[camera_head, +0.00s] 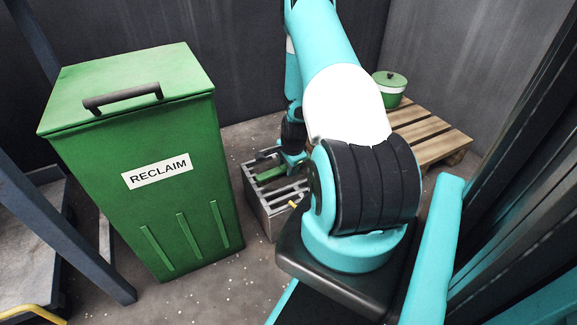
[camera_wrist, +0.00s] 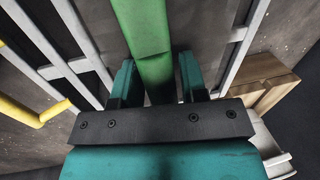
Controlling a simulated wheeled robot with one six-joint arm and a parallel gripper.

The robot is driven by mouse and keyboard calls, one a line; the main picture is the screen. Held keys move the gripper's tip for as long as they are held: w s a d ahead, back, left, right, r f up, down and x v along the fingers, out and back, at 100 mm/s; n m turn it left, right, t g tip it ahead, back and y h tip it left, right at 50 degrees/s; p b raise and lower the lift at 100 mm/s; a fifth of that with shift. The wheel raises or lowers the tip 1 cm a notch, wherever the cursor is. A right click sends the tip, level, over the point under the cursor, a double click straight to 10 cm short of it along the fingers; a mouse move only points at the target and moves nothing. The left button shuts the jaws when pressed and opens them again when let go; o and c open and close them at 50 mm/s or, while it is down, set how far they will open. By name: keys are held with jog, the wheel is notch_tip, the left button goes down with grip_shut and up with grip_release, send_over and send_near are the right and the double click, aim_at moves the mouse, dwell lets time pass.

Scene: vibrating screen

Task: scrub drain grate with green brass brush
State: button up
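The drain grate (camera_head: 283,196) is a set of grey metal bars on top of a low grey box, left of my arm in the head view; its pale bars (camera_wrist: 78,62) also show in the wrist view. The green brush (camera_head: 271,173) lies over the bars, and its green handle (camera_wrist: 147,32) runs up the middle of the wrist view. My gripper (camera_wrist: 158,78) has its two teal fingers on either side of the handle and appears closed on it. In the head view my gripper (camera_head: 291,160) is low over the grate, partly hidden by my arm. The brass bristles are hidden.
A tall green RECLAIM bin (camera_head: 140,170) stands left of the grate. A wooden pallet (camera_head: 432,135) with a green and white pot (camera_head: 390,92) is behind right. A yellow handle (camera_wrist: 35,112) is beside the bars. Blue steel posts stand at far left.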

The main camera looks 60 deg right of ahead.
jog(key=shift+r+p, duration=0.4)
jog(key=shift+p, duration=0.15)
dwell(0.4)
jog(key=c, duration=0.7)
jog(key=shift+s+d, duration=0.1)
